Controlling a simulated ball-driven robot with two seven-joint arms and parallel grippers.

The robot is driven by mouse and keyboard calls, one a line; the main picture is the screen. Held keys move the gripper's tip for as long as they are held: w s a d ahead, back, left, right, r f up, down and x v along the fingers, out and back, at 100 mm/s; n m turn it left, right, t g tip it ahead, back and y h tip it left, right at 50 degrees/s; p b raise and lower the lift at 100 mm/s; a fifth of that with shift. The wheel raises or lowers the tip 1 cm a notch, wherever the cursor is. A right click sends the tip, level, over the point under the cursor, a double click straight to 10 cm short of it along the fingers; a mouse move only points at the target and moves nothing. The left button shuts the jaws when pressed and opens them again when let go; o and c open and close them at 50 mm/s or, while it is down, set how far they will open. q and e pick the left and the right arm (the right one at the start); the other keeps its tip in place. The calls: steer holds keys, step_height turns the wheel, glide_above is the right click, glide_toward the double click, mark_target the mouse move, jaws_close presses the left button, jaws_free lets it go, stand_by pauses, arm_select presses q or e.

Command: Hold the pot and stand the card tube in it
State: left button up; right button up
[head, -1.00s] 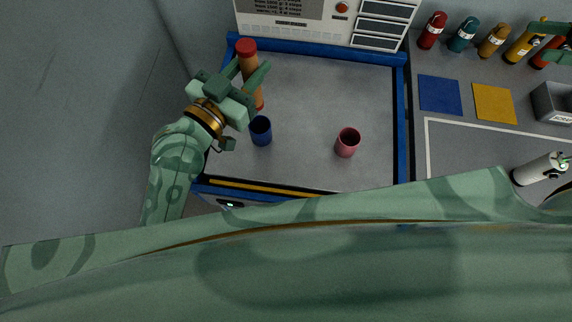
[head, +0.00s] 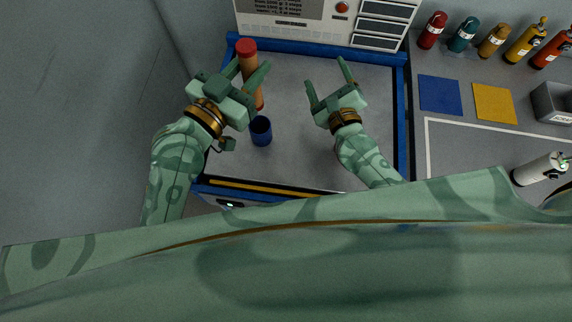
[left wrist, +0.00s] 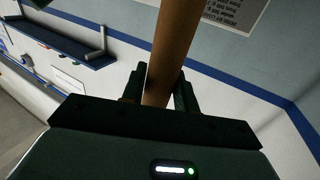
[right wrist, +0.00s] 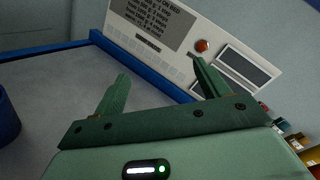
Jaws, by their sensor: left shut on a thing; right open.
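The card tube (head: 249,68), brown with a red cap, is held in my left gripper (head: 247,73) at the left of the grey work surface. In the left wrist view the tube (left wrist: 175,45) passes between the shut fingers (left wrist: 160,88). A blue pot (head: 261,131) stands just below that gripper in the head view. Part of it also shows at the left edge of the right wrist view (right wrist: 6,122). My right gripper (head: 326,74) is open and empty over the right half of the surface.
A blue rim (head: 401,130) edges the work surface (head: 300,165). A white panel (head: 290,22) with a red button stands at the back. Several bottles (head: 462,35), blue and yellow mats (head: 440,95) and a grey bin (head: 552,103) lie to the right.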

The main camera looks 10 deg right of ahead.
mark_target(265, 141)
steer(key=s+a+f+m+g+y, duration=0.1)
steer(key=s+a+f, duration=0.1)
steer(key=s+a, duration=0.2)
steer(key=s+a+f+m+g, duration=0.2)
steer(key=s+a+f, duration=0.1)
steer(key=s, duration=0.4)
steer(key=s+a+f+m+g+y, duration=0.1)
steer(key=s+a+f+m, duration=0.1)
steer(key=s+a, duration=0.3)
steer(key=shift+s+a+f+g+y, duration=0.15)
steer(key=shift+s+g, duration=0.05)
steer(key=shift+s, duration=0.25)
steer(key=shift+s+a+f+g+y, duration=0.1)
steer(key=shift+s+f+g+y, duration=0.1)
steer(key=shift+s, duration=0.2)
steer(key=shift+a+f, duration=0.1)
steer(key=shift+a, duration=0.05)
steer(key=x, duration=1.1)
steer(key=shift+w+f, duration=0.2)
steer(key=shift+f, duration=0.05)
steer(key=c, duration=1)
arm_select(q)
steer(key=shift+f, duration=5.9)
arm_select(e)
steer(key=shift+c, duration=0.2)
